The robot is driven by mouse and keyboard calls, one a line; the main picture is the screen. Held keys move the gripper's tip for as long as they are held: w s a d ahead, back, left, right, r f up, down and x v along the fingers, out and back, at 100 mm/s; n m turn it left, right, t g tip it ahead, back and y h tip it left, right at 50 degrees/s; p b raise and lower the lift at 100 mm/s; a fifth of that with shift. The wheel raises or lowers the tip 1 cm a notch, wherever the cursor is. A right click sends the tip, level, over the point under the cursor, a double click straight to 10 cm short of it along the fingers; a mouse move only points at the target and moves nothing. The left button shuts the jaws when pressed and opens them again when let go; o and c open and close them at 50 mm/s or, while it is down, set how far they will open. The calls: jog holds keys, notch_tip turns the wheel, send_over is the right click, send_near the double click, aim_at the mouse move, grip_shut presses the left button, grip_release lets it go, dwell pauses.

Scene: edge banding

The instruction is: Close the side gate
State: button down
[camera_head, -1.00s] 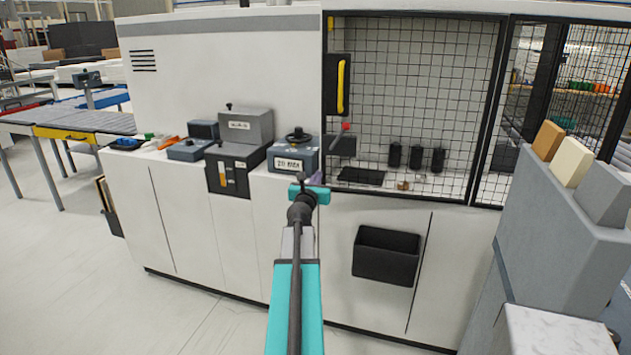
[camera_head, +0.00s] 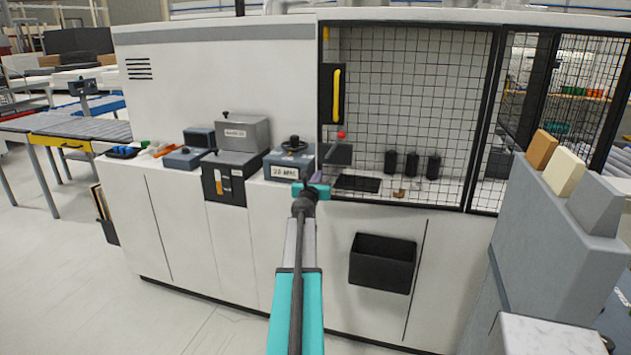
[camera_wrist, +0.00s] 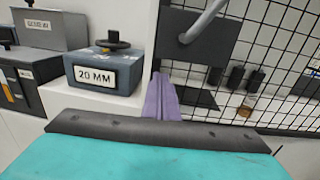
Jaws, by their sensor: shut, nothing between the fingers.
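A front mesh gate (camera_head: 410,110) in a black frame, with a yellow handle (camera_head: 337,95) at its left, covers the right part of the white machine. It looks flush with the front. A second black-framed mesh panel (camera_head: 522,85) stands right of it and runs back at an angle. I cannot tell which is the side gate or whether the second panel is latched. My gripper (camera_head: 318,184) is before the machine, below and left of the yellow handle, apart from both panels. Its purple fingers (camera_wrist: 161,98) are together and empty in the wrist view.
A "20 MM" block (camera_head: 290,163) stands on the ledge just left of my gripper. A black bin (camera_head: 382,263) hangs on the machine front. A grey rack with panels (camera_head: 557,210) stands at the right, before the second mesh panel. Open floor (camera_head: 75,270) lies at the left.

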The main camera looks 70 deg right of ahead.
jog(key=shift+w+d, duration=0.15)
jog(key=shift+d, duration=0.7)
jog(key=shift+w+d, duration=0.15)
jog(key=shift+d, duration=0.65)
jog(key=shift+w, duration=0.1)
